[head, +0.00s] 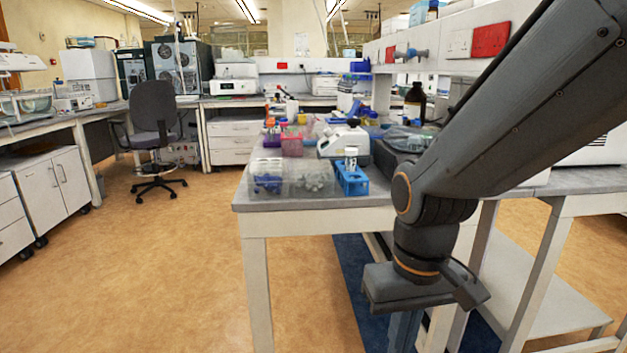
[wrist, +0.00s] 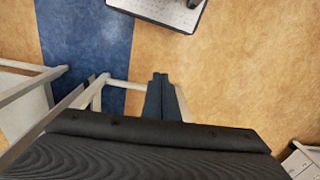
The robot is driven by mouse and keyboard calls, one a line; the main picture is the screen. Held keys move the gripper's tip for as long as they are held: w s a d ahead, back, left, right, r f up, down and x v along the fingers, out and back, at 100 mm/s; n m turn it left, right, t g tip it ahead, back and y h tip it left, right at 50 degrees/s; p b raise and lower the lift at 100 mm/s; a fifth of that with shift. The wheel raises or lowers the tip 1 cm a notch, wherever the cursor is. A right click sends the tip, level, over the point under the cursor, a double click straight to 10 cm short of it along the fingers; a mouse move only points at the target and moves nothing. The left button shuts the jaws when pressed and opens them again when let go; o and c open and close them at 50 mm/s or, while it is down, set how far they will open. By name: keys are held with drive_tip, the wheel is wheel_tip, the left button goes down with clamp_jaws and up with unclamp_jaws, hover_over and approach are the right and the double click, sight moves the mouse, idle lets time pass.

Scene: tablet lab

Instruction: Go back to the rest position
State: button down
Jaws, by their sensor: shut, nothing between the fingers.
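My gripper (wrist: 159,78) points down at the floor in the wrist view, its two fingers together with nothing between them. In the head view my gripper (head: 402,335) hangs at the lower right, in front of the near edge of the lab bench (head: 320,222) and below its top. Its fingertips are cut off by the bottom of the head view.
A blue rack (head: 352,182) and clear boxes (head: 268,180) stand near the bench's front edge. A white device (head: 345,141) is behind them. An office chair (head: 155,125) stands at the back left. The tan floor (head: 160,270) at left is clear.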

drive_tip(key=d+r+m+p, duration=0.2)
drive_tip(key=d+r+p, duration=0.4)
drive_tip(key=p, duration=0.5)
drive_tip(key=shift+s+d+r, duration=0.2)
drive_tip(key=shift+s+r, duration=0.2)
drive_tip(key=shift+r, duration=0.1)
idle(0.3)
